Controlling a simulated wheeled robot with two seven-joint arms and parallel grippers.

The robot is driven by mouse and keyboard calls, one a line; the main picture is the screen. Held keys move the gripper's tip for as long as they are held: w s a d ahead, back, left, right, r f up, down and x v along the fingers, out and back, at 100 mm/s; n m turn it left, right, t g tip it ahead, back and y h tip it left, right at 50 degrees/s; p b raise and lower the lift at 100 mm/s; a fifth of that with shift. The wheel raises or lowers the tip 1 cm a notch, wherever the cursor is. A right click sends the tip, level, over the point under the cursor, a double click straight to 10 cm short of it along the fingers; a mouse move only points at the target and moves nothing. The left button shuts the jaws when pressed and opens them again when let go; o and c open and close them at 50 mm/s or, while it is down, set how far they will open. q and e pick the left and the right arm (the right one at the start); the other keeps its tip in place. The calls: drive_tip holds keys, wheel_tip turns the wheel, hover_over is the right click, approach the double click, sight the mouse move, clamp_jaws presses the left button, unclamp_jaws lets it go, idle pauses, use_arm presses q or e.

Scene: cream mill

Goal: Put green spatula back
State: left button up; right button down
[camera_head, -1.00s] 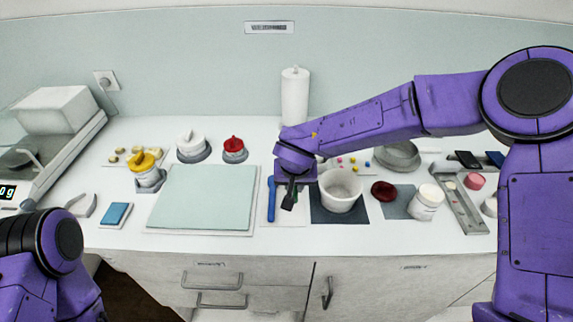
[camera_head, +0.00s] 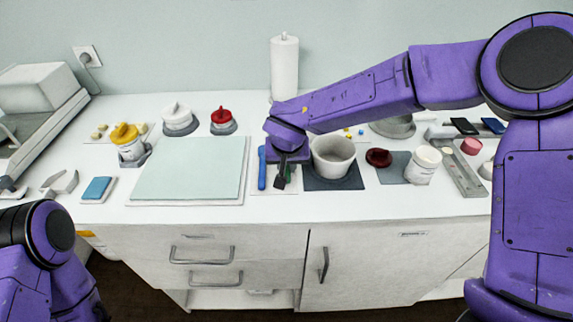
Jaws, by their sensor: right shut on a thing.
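My right gripper (camera_head: 282,176) points down just left of the white pot, over a small white mat (camera_head: 268,190). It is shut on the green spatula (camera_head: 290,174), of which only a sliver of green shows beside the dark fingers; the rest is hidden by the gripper. A blue spatula (camera_head: 262,168) lies on the same mat, just left of the gripper. I cannot tell whether the green spatula touches the mat. My left arm shows at the lower left, but its gripper is out of view.
The white pot (camera_head: 333,156) stands on a dark mat (camera_head: 335,183) close to the right. A pale green board (camera_head: 190,168) lies to the left. A dark red lid (camera_head: 379,157) and a white jar (camera_head: 422,165) stand further right. A paper roll (camera_head: 284,68) stands behind.

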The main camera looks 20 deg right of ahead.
drive_tip(key=shift+w+f, duration=0.2)
drive_tip(key=shift+f, duration=0.05)
drive_tip(key=shift+s+a+f, duration=0.1)
drive_tip(key=shift+s+f, duration=0.15)
drive_tip(key=shift+f, duration=0.05)
drive_tip(key=shift+f, duration=0.1)
drive_tip(key=shift+s+p, duration=0.1)
drive_tip(key=shift+p, duration=0.45)
drive_tip(key=shift+f, duration=0.2)
